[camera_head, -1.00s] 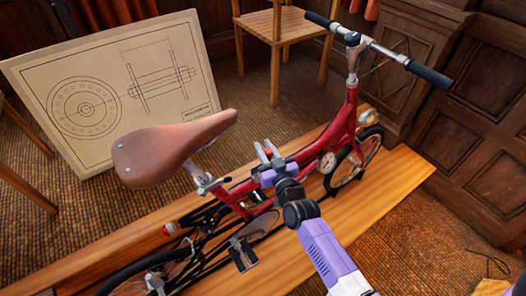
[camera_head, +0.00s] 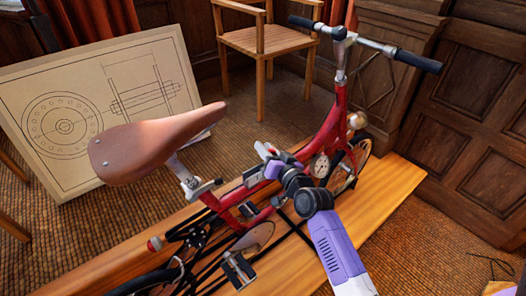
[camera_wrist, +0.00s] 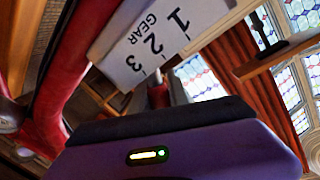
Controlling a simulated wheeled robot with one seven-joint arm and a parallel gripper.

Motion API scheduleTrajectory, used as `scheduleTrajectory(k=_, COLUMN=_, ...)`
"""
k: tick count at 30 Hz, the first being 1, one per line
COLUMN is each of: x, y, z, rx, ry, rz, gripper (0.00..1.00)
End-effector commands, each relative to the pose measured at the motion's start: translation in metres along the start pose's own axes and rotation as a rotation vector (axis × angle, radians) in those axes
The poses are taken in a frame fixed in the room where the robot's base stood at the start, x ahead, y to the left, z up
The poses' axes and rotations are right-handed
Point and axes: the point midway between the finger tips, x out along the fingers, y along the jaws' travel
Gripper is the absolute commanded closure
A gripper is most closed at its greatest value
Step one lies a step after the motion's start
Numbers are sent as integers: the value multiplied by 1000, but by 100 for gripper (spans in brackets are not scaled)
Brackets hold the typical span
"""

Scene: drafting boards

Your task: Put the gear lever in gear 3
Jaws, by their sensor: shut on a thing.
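A red bicycle (camera_head: 335,120) with a brown saddle (camera_head: 155,145) stands on a wooden plank. In the wrist view, a pale gear plate (camera_wrist: 145,45) reads 1, 2, 3 and GEAR. My gripper (camera_head: 264,150) is at the bicycle's frame, between saddle and handlebar, shut on the gear lever. A small reddish piece, seemingly the lever's end (camera_wrist: 158,95), shows just below the plate, on the side of the 3. The purple gripper body hides the rest of the lever. I cannot tell exactly which number the lever points to.
The wooden plank (camera_head: 385,210) runs under the bicycle. A drawing board (camera_head: 95,110) leans behind it at left. A wooden chair (camera_head: 265,42) stands at the back, and dark panelled walls (camera_head: 475,120) close off the right. The handlebar (camera_head: 370,43) rises beyond the gripper.

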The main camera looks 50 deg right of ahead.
Motion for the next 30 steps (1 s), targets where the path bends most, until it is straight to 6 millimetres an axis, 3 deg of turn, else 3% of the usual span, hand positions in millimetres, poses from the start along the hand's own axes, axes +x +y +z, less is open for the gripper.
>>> scheduleTrajectory(k=3, x=-1, y=0, z=0, rx=-1, ry=0, rz=0, gripper=100)
scheduleTrajectory(k=4, x=-1, y=0, z=0, rx=-1, ry=0, rz=0, gripper=73)
scheduleTrajectory(k=6, x=-1, y=0, z=0, rx=-1, ry=0, rz=0, gripper=59)
scheduleTrajectory(k=7, x=-1, y=0, z=0, rx=-1, ry=1, rz=0, gripper=57)
scheduleTrajectory(k=19, x=-7, y=0, z=0, rx=-4, ry=0, rz=1, gripper=57)
scheduleTrajectory(k=30, x=-60, y=1, z=1, rx=-4, ry=-2, rz=1, gripper=57)
